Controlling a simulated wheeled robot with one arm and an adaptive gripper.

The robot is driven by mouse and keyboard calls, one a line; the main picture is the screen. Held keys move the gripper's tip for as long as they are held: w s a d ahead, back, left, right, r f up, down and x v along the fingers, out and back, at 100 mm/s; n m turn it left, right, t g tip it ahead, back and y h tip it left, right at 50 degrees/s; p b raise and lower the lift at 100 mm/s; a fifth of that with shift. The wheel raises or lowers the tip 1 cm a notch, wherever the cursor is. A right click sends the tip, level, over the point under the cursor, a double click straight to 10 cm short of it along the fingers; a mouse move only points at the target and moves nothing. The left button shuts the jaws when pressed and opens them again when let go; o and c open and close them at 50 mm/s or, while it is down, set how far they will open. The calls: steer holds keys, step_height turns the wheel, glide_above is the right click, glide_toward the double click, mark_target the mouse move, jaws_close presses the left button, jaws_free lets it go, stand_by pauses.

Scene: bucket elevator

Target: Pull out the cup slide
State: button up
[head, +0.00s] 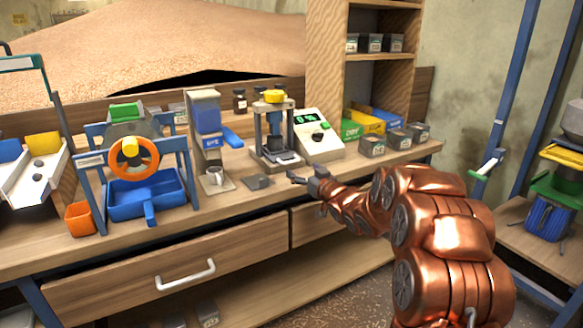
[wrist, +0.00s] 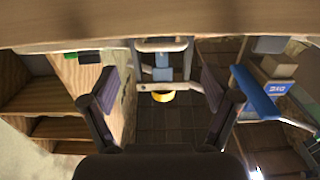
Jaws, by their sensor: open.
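A press (head: 275,128) with a grey frame and yellow top stands on the workbench, with a flat piece (head: 283,158) at its base. Left of it, a metal cup (head: 214,177) sits on a plate under a blue dispenser (head: 205,112). I cannot tell for sure which low piece is the cup slide. My gripper (head: 303,178) is open and empty, in front of the press near the bench's front edge. In the wrist view its fingers (wrist: 157,88) are spread apart, with the press frame (wrist: 162,72) seen upside down between and beyond them.
A small grey plate (head: 257,182) lies just left of my gripper. A scale (head: 318,135) with a green display stands right of the press, and dark tins (head: 372,146) beyond it. A blue lever (wrist: 258,95) shows right in the wrist view. A drawer (head: 180,275) is below.

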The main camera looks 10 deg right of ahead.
mark_target(293, 162)
steer(key=shift+x, duration=3.8)
